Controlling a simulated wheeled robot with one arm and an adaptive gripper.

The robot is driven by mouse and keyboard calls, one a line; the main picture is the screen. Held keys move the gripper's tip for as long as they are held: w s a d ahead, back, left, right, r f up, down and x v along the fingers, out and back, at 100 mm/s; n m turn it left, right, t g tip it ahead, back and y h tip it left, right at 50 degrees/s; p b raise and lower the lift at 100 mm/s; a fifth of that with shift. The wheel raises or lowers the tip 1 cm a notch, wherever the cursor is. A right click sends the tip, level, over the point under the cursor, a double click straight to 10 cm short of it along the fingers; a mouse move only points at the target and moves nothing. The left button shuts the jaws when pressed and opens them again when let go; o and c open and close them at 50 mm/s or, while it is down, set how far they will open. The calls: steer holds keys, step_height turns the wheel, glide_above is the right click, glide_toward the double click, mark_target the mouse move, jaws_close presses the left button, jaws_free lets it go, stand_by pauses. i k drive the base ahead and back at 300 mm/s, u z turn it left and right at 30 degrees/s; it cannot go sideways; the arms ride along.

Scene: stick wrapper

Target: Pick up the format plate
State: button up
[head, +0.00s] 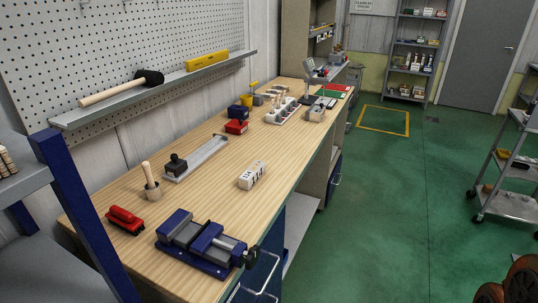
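I cannot tell for certain which thing is the format plate. A long light-grey metal plate or tray (209,153) lies on the wooden workbench (215,180), with a black block with a knob (176,165) on its near end. Farther along the bench, a white rack (283,112) holds several upright pieces. Small flat green and red pieces (328,92) lie near the far end. My gripper is not in view.
A blue vise (201,243) stands at the bench's near edge. A red tool (126,220), a wooden-handled piece (151,183) and a white box (252,175) are nearby. A shelf (150,92) holds a mallet (122,86).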

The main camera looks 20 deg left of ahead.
mark_target(254, 170)
steer(key=i, duration=3.55)
steer(key=u, duration=4.8)
